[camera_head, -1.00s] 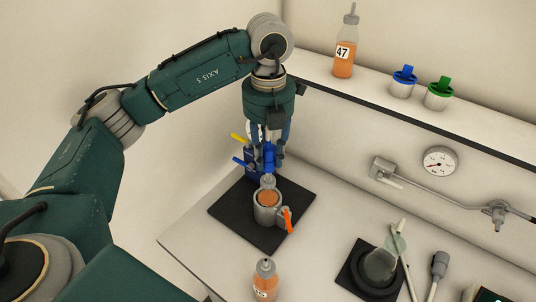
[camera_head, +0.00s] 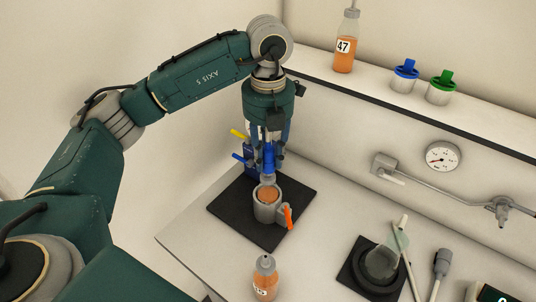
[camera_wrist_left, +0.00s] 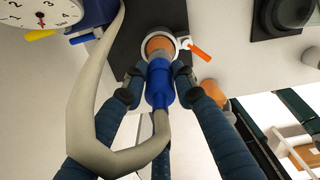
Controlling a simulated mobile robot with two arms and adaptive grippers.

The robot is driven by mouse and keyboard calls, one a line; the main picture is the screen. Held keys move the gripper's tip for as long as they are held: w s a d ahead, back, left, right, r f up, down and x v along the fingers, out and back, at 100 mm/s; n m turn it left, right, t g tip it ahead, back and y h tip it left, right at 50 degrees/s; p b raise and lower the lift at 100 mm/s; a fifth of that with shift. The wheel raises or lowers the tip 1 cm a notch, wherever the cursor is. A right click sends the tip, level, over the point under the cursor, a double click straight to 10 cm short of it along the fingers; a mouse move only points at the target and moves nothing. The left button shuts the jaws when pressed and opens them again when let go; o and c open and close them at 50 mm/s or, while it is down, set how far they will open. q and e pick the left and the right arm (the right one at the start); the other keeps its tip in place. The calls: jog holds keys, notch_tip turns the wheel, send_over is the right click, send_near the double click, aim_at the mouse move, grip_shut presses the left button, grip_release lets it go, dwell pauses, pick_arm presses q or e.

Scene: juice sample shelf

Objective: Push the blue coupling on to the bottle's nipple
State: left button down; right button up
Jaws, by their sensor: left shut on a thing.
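The blue coupling (camera_head: 268,160) is upright between the fingers of my left gripper (camera_head: 268,150), which is shut on it. In the left wrist view the coupling (camera_wrist_left: 160,84) has a grey hose running from its near end. The bottle (camera_head: 268,195) with orange juice stands in a grey holder (camera_head: 266,214) with an orange lever (camera_head: 289,217). The coupling's lower end is directly over the bottle's top, in line with it. It covers most of the nipple; I cannot tell how far on it is. My right gripper is not in view.
The holder stands on a black plate (camera_head: 232,208). Blue and yellow levers (camera_head: 238,134) are behind it. Another juice bottle (camera_head: 265,279) stands at the bench front. A black stand (camera_head: 358,270) is to the right. Bottle 47 (camera_head: 345,50) and two capped jars stand on the shelf.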

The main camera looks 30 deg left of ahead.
pick_arm(q)
jog(key=shift+f+b, duration=0.85)
jog(key=shift+f, duration=0.05)
dwell(0.5)
jog(key=c, duration=1.3)
grip_release()
